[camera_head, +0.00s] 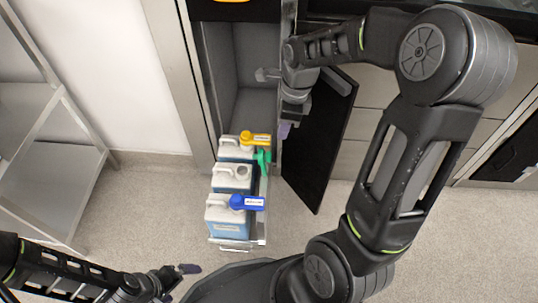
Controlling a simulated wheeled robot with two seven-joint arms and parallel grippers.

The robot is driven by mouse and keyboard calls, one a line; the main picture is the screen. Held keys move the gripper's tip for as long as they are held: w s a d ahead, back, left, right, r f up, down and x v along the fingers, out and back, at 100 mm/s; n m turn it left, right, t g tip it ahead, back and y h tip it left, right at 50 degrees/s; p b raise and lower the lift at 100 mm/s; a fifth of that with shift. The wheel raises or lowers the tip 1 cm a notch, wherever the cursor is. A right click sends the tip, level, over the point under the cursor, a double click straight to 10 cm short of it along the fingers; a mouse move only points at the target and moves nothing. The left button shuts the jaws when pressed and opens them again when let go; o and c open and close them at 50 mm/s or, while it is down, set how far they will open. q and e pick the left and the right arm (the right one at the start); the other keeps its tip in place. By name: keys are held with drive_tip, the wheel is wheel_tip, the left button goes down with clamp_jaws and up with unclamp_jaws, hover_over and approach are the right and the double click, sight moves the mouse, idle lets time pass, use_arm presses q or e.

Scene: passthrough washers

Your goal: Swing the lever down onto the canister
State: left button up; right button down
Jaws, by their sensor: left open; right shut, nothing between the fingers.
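Three white canisters with blue liquid stand in a row in a pulled-out drawer (262,222). The far canister (233,152) has a yellow lever (254,138) lying across its top. The near canister (228,220) has a blue lever (247,203) lying across its top. The middle canister (231,179) has its round opening uncovered, and a green lever (263,162) stands raised at its right side. My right gripper (286,130) is shut and empty, beyond and right of the green lever, apart from it. My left gripper (182,280) is open and empty at the lower left, away from the drawer.
A black cabinet door (322,150) stands open right of the drawer, close to my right gripper. The tall grey compartment (250,110) is open behind the canisters. A metal shelf rack (60,150) stands at the left. The floor left of the drawer is clear.

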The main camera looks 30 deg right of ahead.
sight(263, 162)
wheel_tip(263, 162, down, 10)
drive_tip(key=a+b, duration=0.1)
drive_tip(key=b, duration=0.3)
drive_tip(key=shift+w, duration=0.45)
drive_tip(key=shift+r, duration=0.1)
